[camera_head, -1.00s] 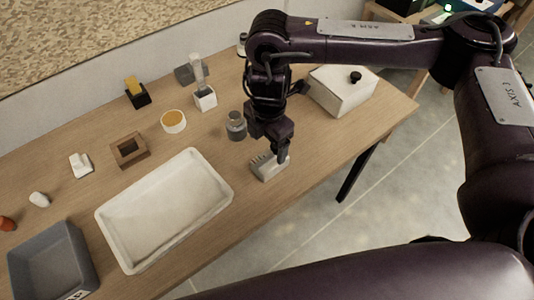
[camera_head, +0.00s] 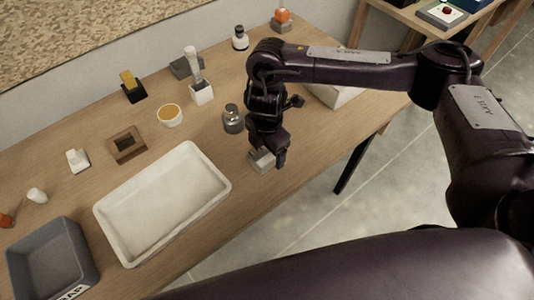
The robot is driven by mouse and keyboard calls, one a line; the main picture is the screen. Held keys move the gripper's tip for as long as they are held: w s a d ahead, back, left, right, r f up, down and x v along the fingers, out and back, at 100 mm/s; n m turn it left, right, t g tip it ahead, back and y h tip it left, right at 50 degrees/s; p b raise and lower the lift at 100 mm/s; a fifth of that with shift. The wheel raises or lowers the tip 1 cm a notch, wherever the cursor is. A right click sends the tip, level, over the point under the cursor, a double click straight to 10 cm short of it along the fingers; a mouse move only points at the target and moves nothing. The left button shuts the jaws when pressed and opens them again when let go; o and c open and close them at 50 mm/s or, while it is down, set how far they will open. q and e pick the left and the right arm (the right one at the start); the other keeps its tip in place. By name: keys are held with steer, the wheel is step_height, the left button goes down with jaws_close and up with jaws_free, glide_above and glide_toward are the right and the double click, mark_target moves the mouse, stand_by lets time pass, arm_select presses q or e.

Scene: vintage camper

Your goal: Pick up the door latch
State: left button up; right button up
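A small light grey piece (camera_head: 262,161), likely the door latch, lies on the wooden table right of the white tray. My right gripper (camera_head: 267,158) points down over it, with one dark finger against or close to its right side. The gripper hides much of the piece, and I cannot tell whether the fingers press on it. My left gripper is not in view.
The white tray (camera_head: 106,214) lies left of my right gripper. A white box (camera_head: 338,96) is partly hidden by my arm. The table's front edge is near.

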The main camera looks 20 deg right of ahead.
steer(key=c, duration=1.2)
steer(key=shift+c, duration=0.2)
